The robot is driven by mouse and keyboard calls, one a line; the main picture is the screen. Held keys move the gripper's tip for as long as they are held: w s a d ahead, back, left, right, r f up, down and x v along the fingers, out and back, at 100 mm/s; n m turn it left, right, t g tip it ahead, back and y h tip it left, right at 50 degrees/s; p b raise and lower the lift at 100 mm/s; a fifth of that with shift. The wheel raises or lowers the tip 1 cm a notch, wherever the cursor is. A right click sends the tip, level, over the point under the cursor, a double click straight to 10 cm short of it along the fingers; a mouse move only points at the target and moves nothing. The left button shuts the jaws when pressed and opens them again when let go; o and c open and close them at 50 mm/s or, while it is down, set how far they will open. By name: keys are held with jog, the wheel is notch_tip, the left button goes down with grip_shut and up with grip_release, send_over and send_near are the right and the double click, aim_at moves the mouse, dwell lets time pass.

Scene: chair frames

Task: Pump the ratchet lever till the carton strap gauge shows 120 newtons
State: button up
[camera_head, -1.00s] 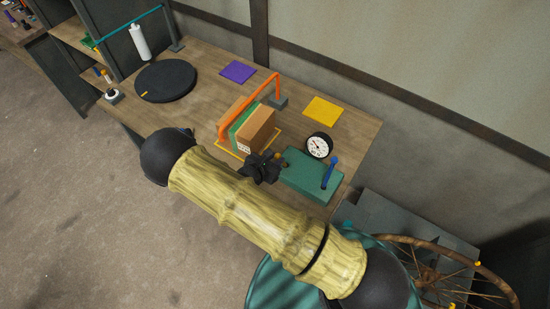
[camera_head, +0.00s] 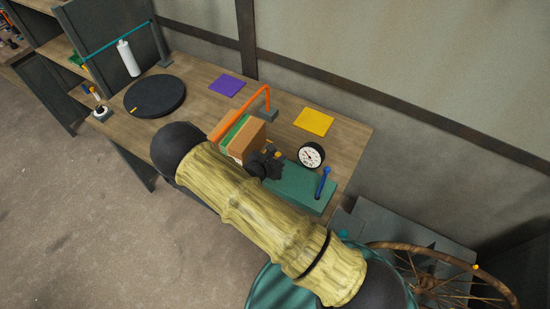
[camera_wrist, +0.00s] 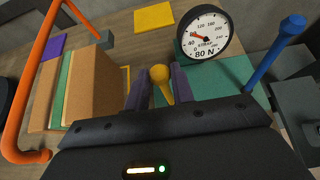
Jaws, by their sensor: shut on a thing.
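My gripper (camera_wrist: 164,84) is shut on a lever with a round yellow knob (camera_wrist: 160,74); the knob shows between its two purple fingers. In the head view my gripper (camera_head: 266,162) is beside the carton, over the green ratchet base (camera_head: 302,188). The round gauge (camera_wrist: 207,35) stands behind the base. Large print on its face reads 80 N, and a red needle points to the left side of the dial. The brown carton (camera_wrist: 95,85) stands left of the gripper, with a green layer (camera_wrist: 63,88) along it. An orange bar (camera_wrist: 15,100) arches over it.
A blue lever (camera_wrist: 277,50) stands upright on the base's right side, close to my gripper. Purple (camera_head: 227,85) and yellow (camera_head: 314,121) sheets lie flat. A black disc (camera_head: 155,95) lies at left. A wheel (camera_head: 440,275) stands right of the bench.

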jog(key=shift+w+d+b, duration=0.25)
jog(key=shift+w+d, duration=0.2)
jog(key=shift+w, duration=0.2)
jog(key=shift+w+d+b, duration=0.2)
jog(key=shift+w+d, duration=0.2)
jog(key=shift+w, duration=0.2)
jog(key=o, duration=0.9)
jog(key=shift+s, duration=0.1)
jog(key=b+v, duration=0.5)
jog(key=v, duration=1.2)
jog(key=shift+s+r, duration=0.15)
